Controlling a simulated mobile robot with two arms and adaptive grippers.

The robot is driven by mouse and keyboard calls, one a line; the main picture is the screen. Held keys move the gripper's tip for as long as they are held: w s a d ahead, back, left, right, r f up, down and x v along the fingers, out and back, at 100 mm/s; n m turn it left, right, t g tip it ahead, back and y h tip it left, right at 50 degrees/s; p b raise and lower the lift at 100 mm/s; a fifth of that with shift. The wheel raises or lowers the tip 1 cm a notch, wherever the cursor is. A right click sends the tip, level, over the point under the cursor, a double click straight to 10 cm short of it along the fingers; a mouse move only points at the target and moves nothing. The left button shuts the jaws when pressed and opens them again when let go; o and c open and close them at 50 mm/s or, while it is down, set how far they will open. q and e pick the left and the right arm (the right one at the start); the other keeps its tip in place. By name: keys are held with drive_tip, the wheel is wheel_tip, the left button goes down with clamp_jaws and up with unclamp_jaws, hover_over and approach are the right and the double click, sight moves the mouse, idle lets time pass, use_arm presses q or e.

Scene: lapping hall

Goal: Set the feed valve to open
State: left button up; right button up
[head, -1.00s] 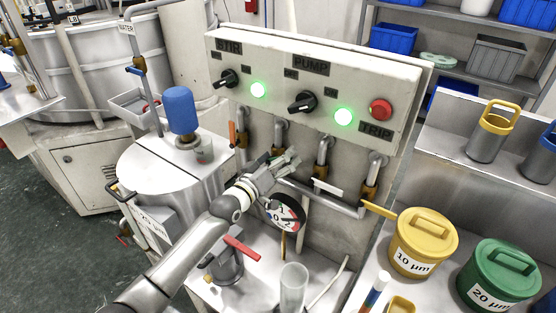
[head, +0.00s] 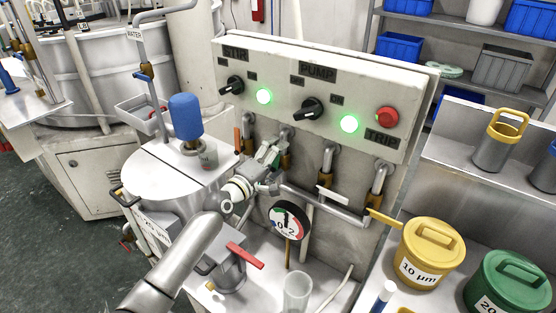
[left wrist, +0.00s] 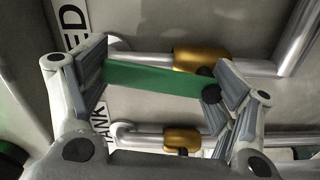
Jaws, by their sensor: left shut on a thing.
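The valve with the green lever (head: 272,155) sits on one of the pipes below the control panel. In the left wrist view the green lever (left wrist: 150,78) runs nearly along its pipe, close to a brass valve body (left wrist: 200,58). A partly hidden label ending in "ED" (left wrist: 75,28) is beside that pipe. My left gripper (head: 268,170) is at this valve. In the left wrist view its fingers (left wrist: 155,85) are on both ends of the green lever, shut on it. My right gripper is not in view.
Other pipes carry an orange lever (head: 237,140), a white lever (head: 331,194) and a yellow lever (head: 383,216). A round gauge (head: 289,221) and a red lever (head: 245,255) are close to my arm. A clear cylinder (head: 297,292) and a yellow can (head: 428,252) stand right.

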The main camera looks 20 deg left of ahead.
use_arm(q)
drive_tip(key=shift+a+f+n, duration=0.1)
drive_tip(key=shift+a+n, duration=0.05)
drive_tip(key=shift+n, duration=0.35)
drive_tip(key=o, duration=1.3)
drive_tip(key=shift+o, duration=0.2)
drive_tip(key=v, duration=1.2)
